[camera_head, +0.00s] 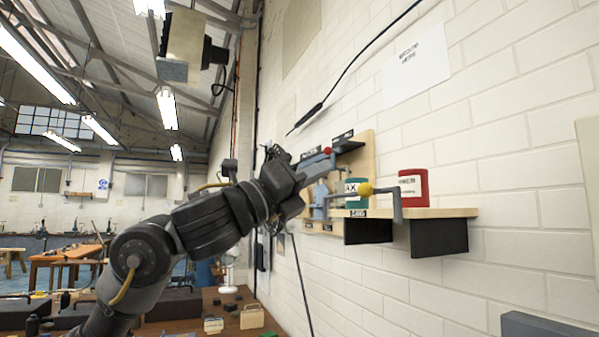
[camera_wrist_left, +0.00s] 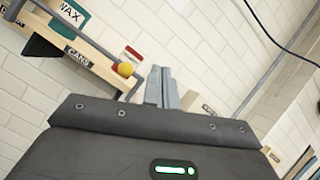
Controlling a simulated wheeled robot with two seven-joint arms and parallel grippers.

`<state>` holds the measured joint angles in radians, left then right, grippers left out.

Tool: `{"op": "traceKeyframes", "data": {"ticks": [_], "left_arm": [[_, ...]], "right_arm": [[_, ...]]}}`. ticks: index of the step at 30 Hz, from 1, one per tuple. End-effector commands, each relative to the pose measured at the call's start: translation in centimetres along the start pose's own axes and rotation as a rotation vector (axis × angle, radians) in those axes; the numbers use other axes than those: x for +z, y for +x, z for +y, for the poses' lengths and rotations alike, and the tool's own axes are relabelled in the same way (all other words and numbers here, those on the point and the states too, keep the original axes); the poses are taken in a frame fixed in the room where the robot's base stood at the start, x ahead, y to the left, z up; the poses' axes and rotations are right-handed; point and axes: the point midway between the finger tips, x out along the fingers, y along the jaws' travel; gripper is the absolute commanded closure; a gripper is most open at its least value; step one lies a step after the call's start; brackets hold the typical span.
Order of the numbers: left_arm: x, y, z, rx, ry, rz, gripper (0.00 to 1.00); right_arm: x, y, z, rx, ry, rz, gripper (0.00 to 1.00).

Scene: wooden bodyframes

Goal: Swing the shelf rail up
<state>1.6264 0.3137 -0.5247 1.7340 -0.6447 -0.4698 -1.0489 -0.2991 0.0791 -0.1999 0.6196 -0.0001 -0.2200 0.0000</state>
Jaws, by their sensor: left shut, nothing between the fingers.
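The shelf rail (camera_head: 398,207) is a thin grey bar with bent ends and a yellow ball (camera_head: 365,189) on it. It runs level along the front of the wooden wall shelf (camera_head: 440,213), a little above its board. My left gripper (camera_head: 322,163) is shut and empty, left of the yellow ball and apart from it in the head view. In the left wrist view the closed grey fingers (camera_wrist_left: 161,84) lie just right of the yellow ball (camera_wrist_left: 125,69) and the rail (camera_wrist_left: 90,45); contact cannot be told. My right gripper is out of view.
A red tin (camera_head: 413,187) and a teal WAX tin (camera_head: 356,186) stand on the shelf behind the rail. A red knob (camera_head: 327,151) shows close to my left fingers. A black cable hangs down the white brick wall (camera_head: 520,130). A wooden bench (camera_head: 240,295) stands below.

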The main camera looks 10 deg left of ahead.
Motion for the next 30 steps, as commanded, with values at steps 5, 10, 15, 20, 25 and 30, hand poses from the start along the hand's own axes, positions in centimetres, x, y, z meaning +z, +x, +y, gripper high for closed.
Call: {"op": "traceKeyframes", "data": {"ticks": [5, 10, 15, 20, 25, 30], "left_arm": [[1.9, -1.1, -1.3, -0.003, 0.001, 0.0, 1.0], [2.9, -1.6, -1.7, 0.0, 0.0, 0.0, 1.0], [3.1, -1.7, -1.8, 0.001, 0.0, -0.001, 1.0], [3.1, -1.7, -1.8, 0.001, 0.0, 0.0, 1.0], [3.1, -1.7, -1.8, 0.001, 0.0, 0.0, 1.0], [3.1, -1.7, -1.9, -0.001, -0.031, 0.0, 1.0]], "right_arm": [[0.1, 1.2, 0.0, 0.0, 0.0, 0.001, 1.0], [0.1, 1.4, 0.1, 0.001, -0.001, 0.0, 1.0], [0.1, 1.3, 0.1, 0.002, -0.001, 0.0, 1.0], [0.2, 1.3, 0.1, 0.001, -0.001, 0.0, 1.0], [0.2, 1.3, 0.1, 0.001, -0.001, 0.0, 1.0], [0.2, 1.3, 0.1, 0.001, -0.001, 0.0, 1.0]]}}
